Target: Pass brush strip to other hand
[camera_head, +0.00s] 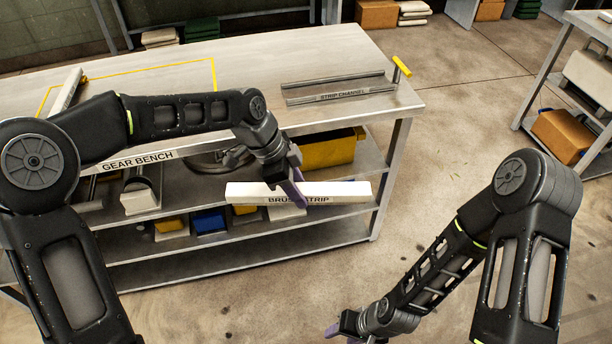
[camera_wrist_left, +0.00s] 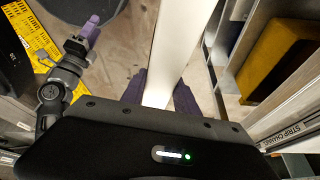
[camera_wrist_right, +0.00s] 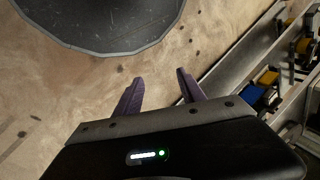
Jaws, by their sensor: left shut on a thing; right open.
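The brush strip (camera_head: 345,190) is a long white bar with a dark label, held roughly level in front of the gear bench (camera_head: 200,60). My left gripper (camera_head: 298,192) is shut around it near its middle, with both ends free. In the left wrist view the strip (camera_wrist_left: 181,45) runs between the purple fingers and away from the gripper. My right gripper (camera_head: 334,330) is low at the bottom edge of the head view, well below and apart from the strip. In the right wrist view its fingers (camera_wrist_right: 160,82) are open with nothing between them.
The strip channel (camera_head: 340,88) lies on the bench top at the right, near a yellow-handled post (camera_head: 401,68). Under the top, shelves hold a yellow bin (camera_head: 330,152) and a blue bin (camera_head: 209,221). The floor (camera_head: 440,150) right of the bench is clear.

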